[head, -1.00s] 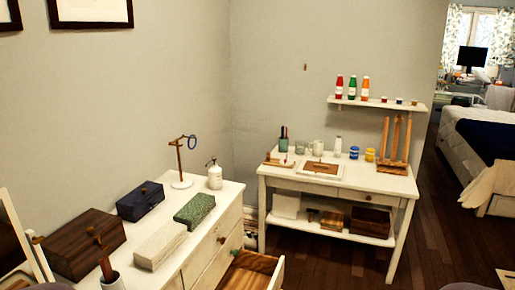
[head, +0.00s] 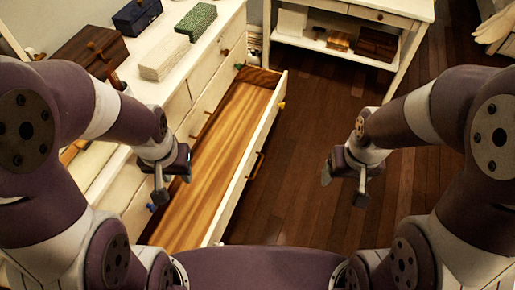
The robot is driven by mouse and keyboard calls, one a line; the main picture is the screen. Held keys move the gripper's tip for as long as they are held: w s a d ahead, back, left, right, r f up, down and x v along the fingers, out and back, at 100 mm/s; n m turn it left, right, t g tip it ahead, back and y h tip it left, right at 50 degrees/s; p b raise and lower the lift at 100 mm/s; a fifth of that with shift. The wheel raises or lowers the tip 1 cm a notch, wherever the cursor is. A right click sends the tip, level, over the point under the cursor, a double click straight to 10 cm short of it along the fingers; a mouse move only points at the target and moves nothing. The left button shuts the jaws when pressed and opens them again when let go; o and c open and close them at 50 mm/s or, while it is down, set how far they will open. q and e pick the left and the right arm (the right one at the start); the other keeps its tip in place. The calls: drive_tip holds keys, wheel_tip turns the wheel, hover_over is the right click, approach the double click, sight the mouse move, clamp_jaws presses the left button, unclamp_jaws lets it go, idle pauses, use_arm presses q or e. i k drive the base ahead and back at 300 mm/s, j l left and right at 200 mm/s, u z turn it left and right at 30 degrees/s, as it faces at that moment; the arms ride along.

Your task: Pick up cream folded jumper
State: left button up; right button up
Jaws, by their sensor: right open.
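No cream folded jumper can be made out for sure in the head view. A cream cloth (head: 494,27) hangs at the top right edge, partly cut off, and I cannot tell whether it is the jumper. My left gripper (head: 173,180) is open and empty above the open drawer, near the dresser side. My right gripper (head: 343,182) is open and empty above the dark floor, to the right of the drawer. Both point downward and touch nothing that I can see.
The white dresser (head: 214,45) has a pulled-out, empty wooden drawer (head: 225,130). On it stand a cream box (head: 165,56), a green box (head: 196,21), a dark blue box (head: 137,16) and a brown box (head: 90,50). A white table (head: 355,42) stands behind. The wooden floor (head: 320,115) is clear.

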sight(158, 63)
drive_tip(key=i+u, duration=0.1)
drive_tip(key=u, duration=0.6)
drive_tip(key=i+l+u, duration=0.4)
drive_tip(key=i+l, duration=0.15)
drive_tip(key=i+l+u, duration=0.2)
drive_tip(key=l, duration=0.3)
drive_tip(key=i+l+u, duration=0.45)
drive_tip(key=l, duration=0.45)
